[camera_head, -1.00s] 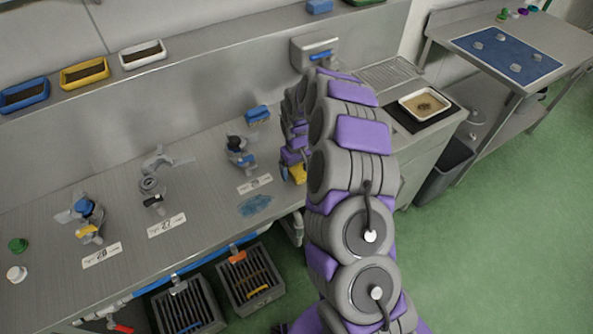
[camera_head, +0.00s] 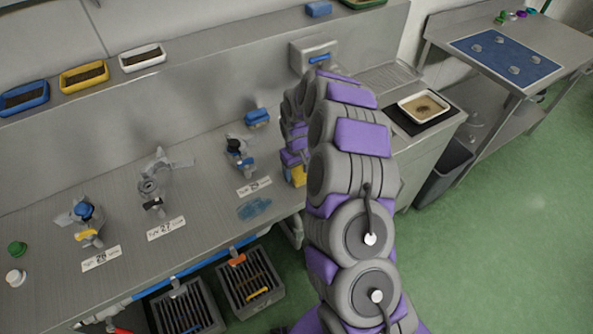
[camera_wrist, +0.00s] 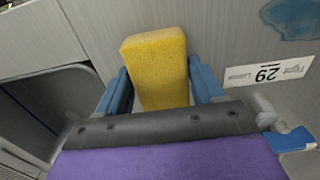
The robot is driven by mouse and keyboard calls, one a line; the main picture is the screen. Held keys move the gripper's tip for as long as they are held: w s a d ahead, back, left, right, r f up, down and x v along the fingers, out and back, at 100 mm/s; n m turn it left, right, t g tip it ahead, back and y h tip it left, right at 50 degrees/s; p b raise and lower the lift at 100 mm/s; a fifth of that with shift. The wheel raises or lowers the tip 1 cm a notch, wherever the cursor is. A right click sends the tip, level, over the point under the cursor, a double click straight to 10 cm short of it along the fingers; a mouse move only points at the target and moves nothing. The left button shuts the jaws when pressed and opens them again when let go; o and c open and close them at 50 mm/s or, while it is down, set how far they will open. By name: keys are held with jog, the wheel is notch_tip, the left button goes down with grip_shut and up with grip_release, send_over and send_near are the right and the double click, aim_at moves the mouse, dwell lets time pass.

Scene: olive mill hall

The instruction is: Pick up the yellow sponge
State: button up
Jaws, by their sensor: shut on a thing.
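The yellow sponge (camera_wrist: 158,68) is a rectangular block in the middle of the wrist view. My gripper (camera_wrist: 160,88) is shut on it, with a blue finger on each side. In the head view a small part of the sponge (camera_head: 298,176) shows at the counter's right end, beside my purple and grey arm. My arm hides most of the gripper there. I cannot tell whether the sponge touches the counter.
The metal counter (camera_head: 190,215) holds several valve-like fittings with number labels, such as the 29 label (camera_wrist: 267,73). A blue wet patch (camera_head: 254,208) lies near the sponge. Grey crates (camera_head: 250,285) sit below. A sink-side tray (camera_head: 424,106) stands right of my arm.

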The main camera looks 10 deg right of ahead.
aim_at(297, 171)
notch_tip(297, 171, up, 3)
jog(key=shift+f+p, duration=0.1)
jog(key=shift+p, duration=0.3)
jog(key=shift+s+r, duration=0.2)
jog(key=shift+r, duration=0.1)
jog(key=s+d+r+p, duration=0.1)
jog(key=s+p, duration=0.1)
jog(key=s, duration=1.3)
jog(key=shift+s, duration=0.35)
jog(key=shift+r, duration=0.1)
